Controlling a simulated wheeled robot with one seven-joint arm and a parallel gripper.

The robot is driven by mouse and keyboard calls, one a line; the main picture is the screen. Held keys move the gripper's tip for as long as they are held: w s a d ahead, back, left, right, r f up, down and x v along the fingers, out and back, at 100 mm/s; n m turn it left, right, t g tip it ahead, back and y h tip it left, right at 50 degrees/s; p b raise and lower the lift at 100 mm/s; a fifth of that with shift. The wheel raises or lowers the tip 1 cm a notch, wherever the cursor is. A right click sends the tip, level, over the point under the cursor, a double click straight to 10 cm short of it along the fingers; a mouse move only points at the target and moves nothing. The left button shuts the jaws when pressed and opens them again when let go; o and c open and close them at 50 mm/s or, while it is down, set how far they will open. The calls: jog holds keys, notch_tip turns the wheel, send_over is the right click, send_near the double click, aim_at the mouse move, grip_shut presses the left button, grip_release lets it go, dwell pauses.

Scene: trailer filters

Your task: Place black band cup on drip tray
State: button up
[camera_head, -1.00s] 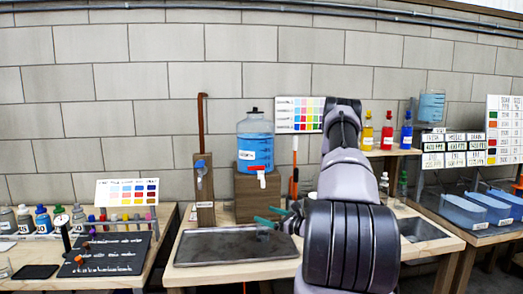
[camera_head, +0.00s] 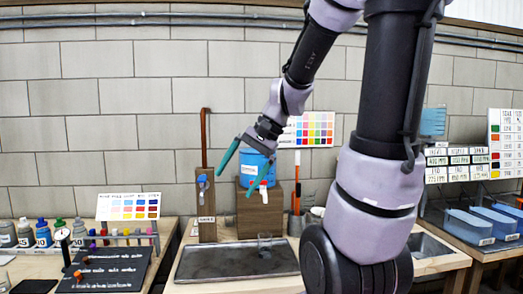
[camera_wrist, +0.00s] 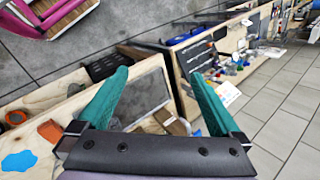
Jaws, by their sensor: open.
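A small clear cup (camera_head: 265,243) stands upright on the dark drip tray (camera_head: 200,265), toward its back right part. The cup is too small in the head view for me to make out a black band. My gripper (camera_head: 233,187) is open and empty, with its teal fingers spread above the tray, in front of the blue water jug and apart from the cup. In the wrist view the open fingers (camera_wrist: 158,72) have nothing between them. I cannot pick out the cup in that view.
The water jug (camera_head: 249,170) with a white tap sits on a wooden block (camera_head: 245,216) behind the tray. A wooden post (camera_head: 206,222) stands left of it. A black board (camera_head: 100,270) and bottles are on the left table. Blue bins (camera_head: 468,225) are at the right.

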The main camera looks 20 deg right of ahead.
jog(key=s+d+r+n+t+h, duration=0.3)
jog(key=s+r+t+h, duration=0.1)
jog(key=s+r+t, duration=0.1)
notch_tip(320, 180, up, 2)
jog(key=shift+s+d+r, duration=0.1)
jog(key=shift+s+d, duration=0.25)
jog(key=shift+s, duration=0.1)
